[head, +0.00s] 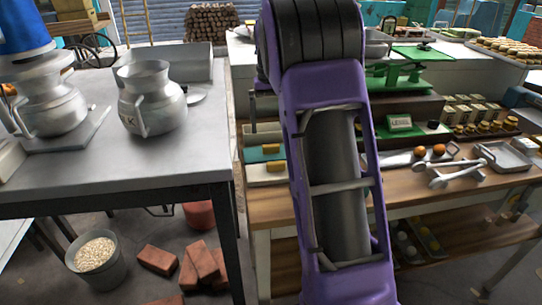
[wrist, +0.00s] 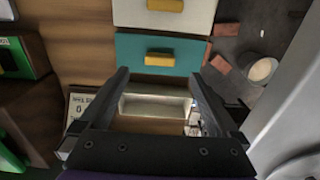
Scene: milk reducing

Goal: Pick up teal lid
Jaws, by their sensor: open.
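The teal lid (wrist: 187,58) is a flat rectangle with a yellow handle (wrist: 159,59) at its middle. In the wrist view it lies just beyond my fingertips. In the head view the teal lid (head: 256,155) lies at the left end of the wooden counter, partly hidden by my purple arm. My gripper (wrist: 159,77) is open, its two dark fingers spread on either side below the lid's handle, with nothing held. The head view does not show the gripper, hidden behind the arm.
A white lid (wrist: 195,14) with a yellow handle lies beside the teal one. A pale open tray (wrist: 155,106) shows between my fingers. A small sign (wrist: 79,104) stands at the left. Bricks (head: 200,262) and a bucket (head: 97,262) are on the floor.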

